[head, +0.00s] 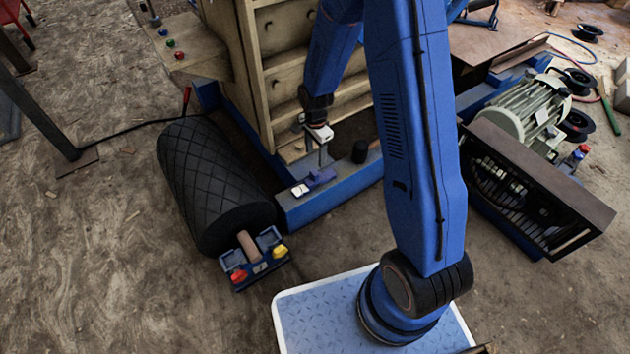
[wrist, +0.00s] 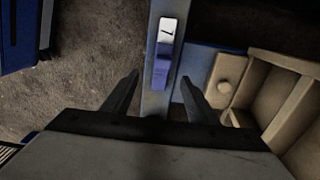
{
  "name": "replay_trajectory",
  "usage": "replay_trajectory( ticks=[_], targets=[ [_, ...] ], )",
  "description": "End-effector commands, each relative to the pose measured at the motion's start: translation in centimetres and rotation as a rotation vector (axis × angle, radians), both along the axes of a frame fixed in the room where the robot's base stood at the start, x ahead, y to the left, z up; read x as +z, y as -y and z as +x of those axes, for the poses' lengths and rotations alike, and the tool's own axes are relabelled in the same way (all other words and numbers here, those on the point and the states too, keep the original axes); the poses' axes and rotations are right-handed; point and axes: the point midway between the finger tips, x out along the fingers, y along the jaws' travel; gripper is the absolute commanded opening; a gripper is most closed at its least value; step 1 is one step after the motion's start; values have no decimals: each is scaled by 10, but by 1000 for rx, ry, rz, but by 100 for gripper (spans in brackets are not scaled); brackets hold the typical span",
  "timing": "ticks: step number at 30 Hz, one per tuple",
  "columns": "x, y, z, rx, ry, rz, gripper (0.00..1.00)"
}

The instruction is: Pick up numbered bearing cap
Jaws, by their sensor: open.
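The numbered bearing cap appears as a small blue piece (head: 319,178) with a white plate at its left end, lying on a blue beam (head: 335,200) at the foot of the machine. In the wrist view the cap (wrist: 162,68) lies lengthwise along the beam, and its white plate (wrist: 167,31) bears a dark mark, like a digit I cannot read surely. My gripper (head: 315,152) is just above and behind the cap in the head view. In the wrist view my gripper (wrist: 159,77) is open, its fingers apart on either side of the beam, with the cap's near end between them in the picture.
The wooden machine body (head: 280,60) rises close behind my gripper. A black roller (head: 205,180) lies to the left. A motor (head: 520,108) stands at the right. Bare ground (head: 110,260) is at front left.

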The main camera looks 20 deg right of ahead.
Motion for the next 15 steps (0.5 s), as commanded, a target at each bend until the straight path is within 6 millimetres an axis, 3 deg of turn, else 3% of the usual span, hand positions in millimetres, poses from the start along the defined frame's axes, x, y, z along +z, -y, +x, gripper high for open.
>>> replay_trajectory(
  ticks=[9,15],
  targets=[
    [-49,0,0,1,-2,-1,53],
    [-71,0,0,1,-1,0,53]
  ],
)
